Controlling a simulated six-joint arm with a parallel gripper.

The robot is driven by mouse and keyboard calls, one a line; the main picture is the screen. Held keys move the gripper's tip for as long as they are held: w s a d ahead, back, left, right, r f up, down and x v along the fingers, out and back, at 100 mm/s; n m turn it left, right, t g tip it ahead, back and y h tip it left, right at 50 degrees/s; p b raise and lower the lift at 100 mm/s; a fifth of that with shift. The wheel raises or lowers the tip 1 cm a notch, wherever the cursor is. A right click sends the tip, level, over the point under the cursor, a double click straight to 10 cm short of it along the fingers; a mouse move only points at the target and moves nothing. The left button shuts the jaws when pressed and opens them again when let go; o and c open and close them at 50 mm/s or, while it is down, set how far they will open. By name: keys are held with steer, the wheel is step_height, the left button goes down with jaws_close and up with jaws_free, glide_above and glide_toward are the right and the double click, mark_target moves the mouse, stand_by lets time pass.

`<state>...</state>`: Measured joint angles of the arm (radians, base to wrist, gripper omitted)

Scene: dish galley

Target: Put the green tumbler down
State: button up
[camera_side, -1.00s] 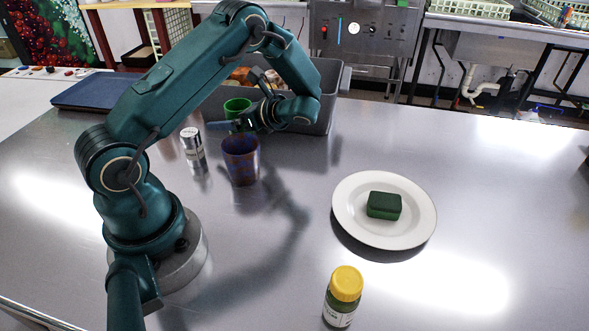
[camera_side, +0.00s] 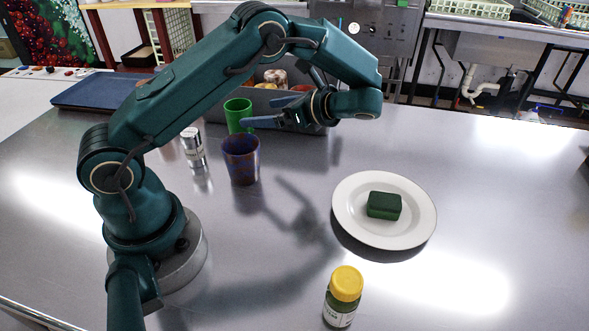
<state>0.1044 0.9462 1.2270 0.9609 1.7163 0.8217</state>
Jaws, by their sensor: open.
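The green tumbler (camera_side: 237,113) stands upright on the metal table behind the purple-blue patterned cup, which hides part of its lower side. My gripper (camera_side: 254,122) is open, with its fingers pointing left. Its fingertips are at the right side of the green tumbler, and nothing is held between them. I cannot tell whether a finger still touches the tumbler.
The patterned cup (camera_side: 241,163) stands just in front of the tumbler, with a silver shaker (camera_side: 193,148) to the left. A grey bin (camera_side: 318,129) stands behind my gripper. A white plate (camera_side: 352,217) with a green sponge (camera_side: 384,205) and a yellow-lidded jar (camera_side: 343,296) are at right and front.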

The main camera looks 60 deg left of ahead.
steer(key=s+d+r+n+t+h, duration=0.3)
steer(key=s+d+n+t+h, duration=0.2)
steer(key=d, duration=0.3)
steer(key=s+d+r+n+t+h, duration=0.3)
steer(key=s+d+n+t+h, duration=0.2)
steer(key=s+d+n+h, duration=0.1)
steer(key=d+n+h, duration=0.1)
steer(key=d+n, duration=0.1)
steer(key=shift+s+d+r+n+t, duration=0.2)
steer(key=shift+r+n+t, duration=0.1)
steer(key=shift+r, duration=0.1)
